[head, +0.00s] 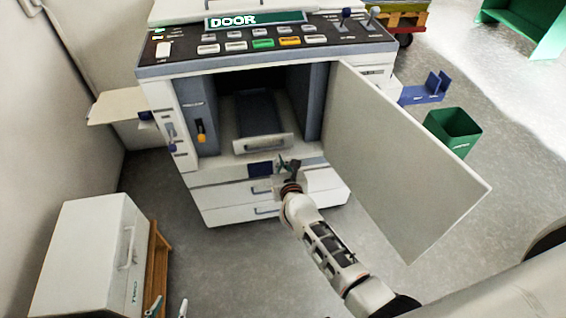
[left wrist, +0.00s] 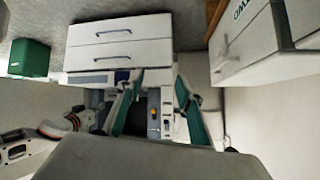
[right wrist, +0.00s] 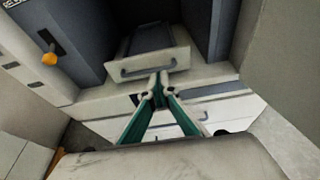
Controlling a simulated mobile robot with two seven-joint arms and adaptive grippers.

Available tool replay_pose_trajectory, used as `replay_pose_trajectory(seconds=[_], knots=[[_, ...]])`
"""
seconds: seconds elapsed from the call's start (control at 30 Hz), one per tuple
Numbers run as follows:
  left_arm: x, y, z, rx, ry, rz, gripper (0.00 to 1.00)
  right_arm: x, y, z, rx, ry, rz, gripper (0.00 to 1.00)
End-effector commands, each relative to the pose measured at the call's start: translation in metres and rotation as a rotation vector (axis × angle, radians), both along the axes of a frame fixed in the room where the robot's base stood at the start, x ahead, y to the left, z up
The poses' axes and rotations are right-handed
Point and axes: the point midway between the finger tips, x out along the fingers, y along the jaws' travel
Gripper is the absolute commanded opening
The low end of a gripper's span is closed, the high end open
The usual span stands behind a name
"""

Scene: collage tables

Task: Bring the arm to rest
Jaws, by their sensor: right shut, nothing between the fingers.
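My right gripper (head: 287,167) is in front of the machine's open cavity, near the lower edge of the opening. In the right wrist view its green fingers meet at the tips (right wrist: 158,88), shut and empty, in front of the grey tray's handle; I cannot tell whether they touch anything. My left gripper (head: 168,304) shows only its fingertips at the bottom left of the head view. In the left wrist view its green fingers (left wrist: 160,100) stand apart, with nothing between them. The machine (head: 190,180) is a white and grey copier with its door (head: 400,160) swung open to the right.
A grey tray (head: 262,143) sits in the cavity, with closed drawers (head: 235,205) below. A white case (head: 85,255) stands at the left beside a wooden frame (head: 157,262). A green bin (head: 452,132) stands beyond the door. Floor between case and machine is clear.

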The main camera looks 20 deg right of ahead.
Motion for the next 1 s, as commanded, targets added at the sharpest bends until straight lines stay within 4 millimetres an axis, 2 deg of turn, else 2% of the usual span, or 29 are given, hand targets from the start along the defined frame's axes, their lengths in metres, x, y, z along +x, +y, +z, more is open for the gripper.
replay_pose_trajectory(seconds=[0.13, 0.4, 0.53, 0.67, 0.77, 1.0], knots=[[0.001, -0.003, 0.004, -0.009, -0.005, 0.000, 0.36, -0.010, 0.001, 0.004, -0.001, -0.001, 0.000, 0.00], [0.003, -0.006, 0.006, -0.015, -0.010, 0.000, 0.36, -0.014, 0.000, 0.003, -0.011, 0.000, 0.004, 0.00], [0.007, -0.006, 0.013, -0.017, -0.020, 0.000, 0.36, -0.026, -0.005, 0.011, -0.162, -0.026, 0.060, 0.00], [0.012, -0.007, 0.026, -0.024, -0.035, 0.001, 0.36, -0.059, -0.008, 0.026, -0.534, -0.077, 0.204, 0.00], [0.015, -0.009, 0.035, -0.033, -0.044, 0.002, 0.36, -0.095, -0.005, 0.035, -0.902, -0.116, 0.352, 0.00], [0.006, -0.014, 0.038, -0.049, -0.022, 0.001, 0.36, -0.195, 0.007, 0.030, -1.787, -0.183, 0.743, 0.00]])
